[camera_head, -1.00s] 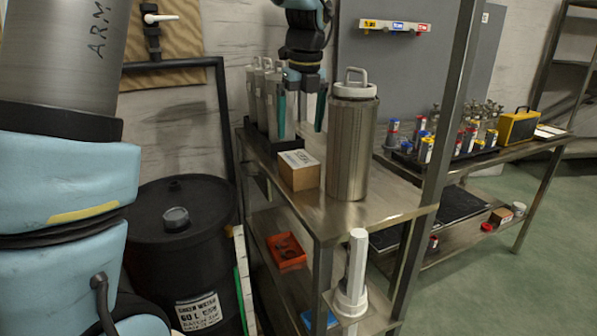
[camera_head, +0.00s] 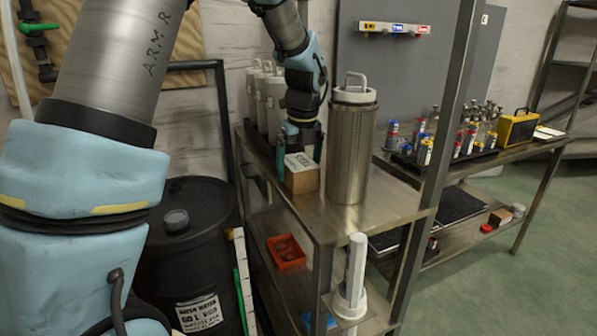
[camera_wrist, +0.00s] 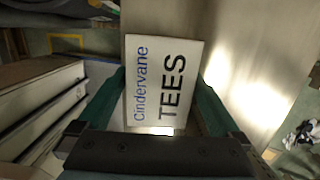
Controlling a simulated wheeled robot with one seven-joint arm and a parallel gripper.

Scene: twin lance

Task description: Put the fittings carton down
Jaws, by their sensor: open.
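The fittings carton (camera_head: 303,181), a small brown box with a white label on top, sits on the metal top of the rack (camera_head: 385,208), left of the tall steel canister. In the wrist view the carton's label (camera_wrist: 160,85) reads "Cindervane TEES". My gripper (camera_head: 300,160) is down over the carton from above. Its green fingers stand apart, one on each side of the carton, and in the wrist view my gripper (camera_wrist: 161,92) is open around it. I cannot tell whether the fingers touch its sides.
The steel canister (camera_head: 350,150) stands close at the carton's right. Several grey-white cylinders (camera_head: 272,105) stand behind to the left. A lower shelf holds a red tray (camera_head: 286,252). The rack top is bare in front. A black drum (camera_head: 185,240) stands left.

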